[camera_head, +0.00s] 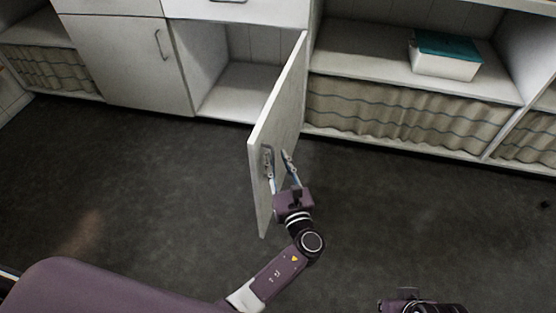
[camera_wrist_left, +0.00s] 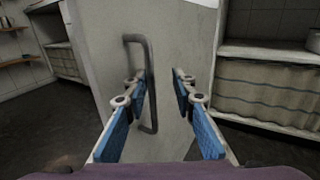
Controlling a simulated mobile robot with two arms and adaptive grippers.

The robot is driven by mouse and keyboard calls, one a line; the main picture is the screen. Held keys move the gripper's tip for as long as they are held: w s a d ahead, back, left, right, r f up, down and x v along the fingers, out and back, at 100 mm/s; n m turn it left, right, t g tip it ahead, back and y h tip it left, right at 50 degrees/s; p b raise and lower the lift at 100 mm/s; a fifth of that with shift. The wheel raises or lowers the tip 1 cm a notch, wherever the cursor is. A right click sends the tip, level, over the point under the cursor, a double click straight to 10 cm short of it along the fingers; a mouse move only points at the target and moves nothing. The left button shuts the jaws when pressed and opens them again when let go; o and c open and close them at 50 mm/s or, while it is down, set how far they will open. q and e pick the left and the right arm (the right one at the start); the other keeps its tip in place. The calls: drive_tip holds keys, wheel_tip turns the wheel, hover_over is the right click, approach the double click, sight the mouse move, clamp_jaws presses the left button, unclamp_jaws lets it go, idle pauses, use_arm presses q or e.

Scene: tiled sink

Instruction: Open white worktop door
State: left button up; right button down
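The white worktop door (camera_head: 280,115) stands swung far out from the cabinet, with the compartment behind it showing. Its dark bar handle (camera_wrist_left: 151,95) is upright on the door face in the left wrist view. My left gripper (camera_head: 279,163) is at the door's outer face near its free edge. Its two blue-padded fingers are apart, also in the left wrist view (camera_wrist_left: 159,82). The handle bar lies between them, close to the left finger; I cannot tell whether they touch. My right gripper (camera_head: 408,294) is partly in view at the bottom edge, its fingers unclear.
The open compartment (camera_head: 240,85) is empty where visible. A closed cabinet door (camera_head: 130,60) is to its left. A teal-lidded white box (camera_head: 445,58) sits on the right shelf above a pleated curtain (camera_head: 400,112). The dark floor (camera_head: 150,165) is clear around the door.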

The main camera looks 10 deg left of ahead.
use_arm(q)
drive_tip(key=v, duration=0.7)
drive_tip(key=shift+s+d, duration=0.15)
drive_tip(key=shift+s, duration=0.05)
